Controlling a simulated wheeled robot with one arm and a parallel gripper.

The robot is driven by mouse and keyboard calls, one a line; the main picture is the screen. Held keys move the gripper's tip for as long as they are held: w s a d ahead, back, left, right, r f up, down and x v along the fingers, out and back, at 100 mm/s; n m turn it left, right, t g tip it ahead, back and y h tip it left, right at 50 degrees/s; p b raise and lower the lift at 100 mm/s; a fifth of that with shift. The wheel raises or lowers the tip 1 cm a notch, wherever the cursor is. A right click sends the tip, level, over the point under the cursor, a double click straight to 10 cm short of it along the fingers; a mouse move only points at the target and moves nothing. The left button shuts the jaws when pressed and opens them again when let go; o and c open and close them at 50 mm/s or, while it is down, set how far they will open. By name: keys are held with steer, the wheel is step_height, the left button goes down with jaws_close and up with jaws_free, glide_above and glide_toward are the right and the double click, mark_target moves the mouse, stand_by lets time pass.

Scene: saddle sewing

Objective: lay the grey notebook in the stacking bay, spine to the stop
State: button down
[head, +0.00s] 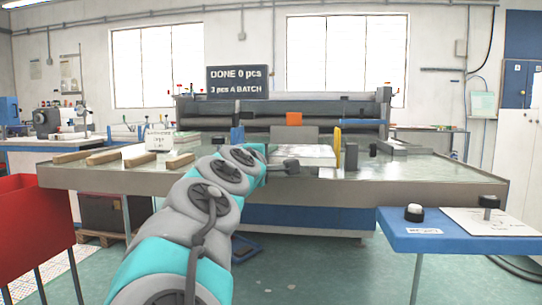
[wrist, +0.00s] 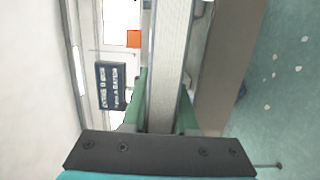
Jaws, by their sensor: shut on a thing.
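My gripper (head: 285,167) reaches forward over the front edge of the steel table. In the wrist view its green fingers (wrist: 162,112) are shut on a thick block with pale, lined page edges, apparently the grey notebook (wrist: 168,50). The notebook extends away from the fingers. In the head view a pale, flat block just beyond the gripper appears to be the same notebook (head: 305,154). I cannot tell whether it touches the table, nor where its spine is. I cannot clearly make out the stacking bay; a yellow upright part and dark blocks stand right of the notebook.
A blue side table (head: 420,238) stands front right, a red bin (head: 32,225) front left. A sign (head: 237,82) reads DONE 0 pcs.

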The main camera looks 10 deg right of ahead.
steer(key=p, duration=0.2)
glide_above(278, 172)
steer(key=shift+s+a+f, duration=0.15)
steer(key=shift+a+f, duration=0.05)
steer(key=shift+f, duration=0.2)
steer(key=shift+d+f, duration=0.1)
steer(key=shift+f, duration=0.25)
steer(key=shift+f+b, duration=0.35)
steer(key=shift+b, duration=0.05)
steer(key=shift+f, duration=0.3)
stand_by(0.5)
steer(key=c, duration=0.6)
jaws_free()
steer(key=shift+f+b, duration=0.25)
steer(key=shift+b, duration=0.05)
steer(key=d+b+v, duration=0.1)
steer(key=v, duration=0.8)
steer(key=shift+s+b, duration=0.35)
steer(key=shift+s, duration=0.35)
stand_by(0.4)
